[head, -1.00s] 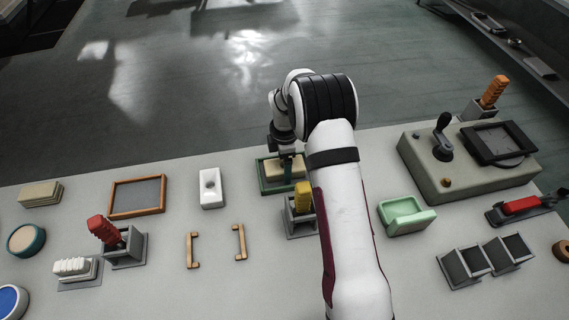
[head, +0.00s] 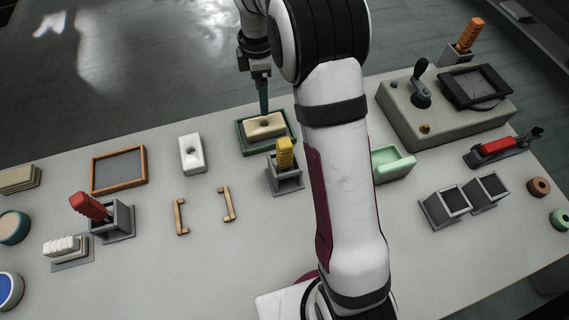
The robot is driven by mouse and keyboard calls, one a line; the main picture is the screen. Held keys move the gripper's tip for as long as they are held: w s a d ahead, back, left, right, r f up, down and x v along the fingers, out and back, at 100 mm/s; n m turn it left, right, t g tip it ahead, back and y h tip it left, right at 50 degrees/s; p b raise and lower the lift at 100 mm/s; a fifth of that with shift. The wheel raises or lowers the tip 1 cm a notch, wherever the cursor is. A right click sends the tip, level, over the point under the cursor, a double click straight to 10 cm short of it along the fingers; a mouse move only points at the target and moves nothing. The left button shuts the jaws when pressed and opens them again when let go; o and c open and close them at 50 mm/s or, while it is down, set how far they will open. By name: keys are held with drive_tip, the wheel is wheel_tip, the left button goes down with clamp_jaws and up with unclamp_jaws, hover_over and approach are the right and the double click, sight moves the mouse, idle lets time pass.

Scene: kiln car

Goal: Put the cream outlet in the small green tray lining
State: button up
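The cream outlet (head: 276,129) is a pale block with a round hollow in its top. It lies inside the small dark green tray (head: 243,146), within its raised rim and roughly in line with its sides. The lining under the block is mostly hidden. My gripper (head: 263,110) points down above the back part of the block. Its teal fingers overlap in this view, so I cannot tell whether they are parted or whether the tips touch the block.
A grey holder with a yellow-handled piece (head: 285,153) stands close in front of the green tray. A white block with a hollow (head: 192,155) and an orange-framed tray (head: 118,188) lie to the left. A mint green dish (head: 392,172) is partly behind my arm.

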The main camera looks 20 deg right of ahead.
drive_tip(key=s+a+r+m, duration=0.1)
drive_tip(key=s+r+m, duration=0.65)
drive_tip(key=s, duration=0.45)
drive_tip(key=s+a+f+m+y, duration=0.1)
drive_tip(key=s+a+m, duration=0.1)
drive_tip(key=s+m, duration=1.2)
drive_tip(key=s, duration=0.7)
drive_tip(key=shift+a+m+y, duration=0.35)
drive_tip(key=shift+a+y, duration=0.05)
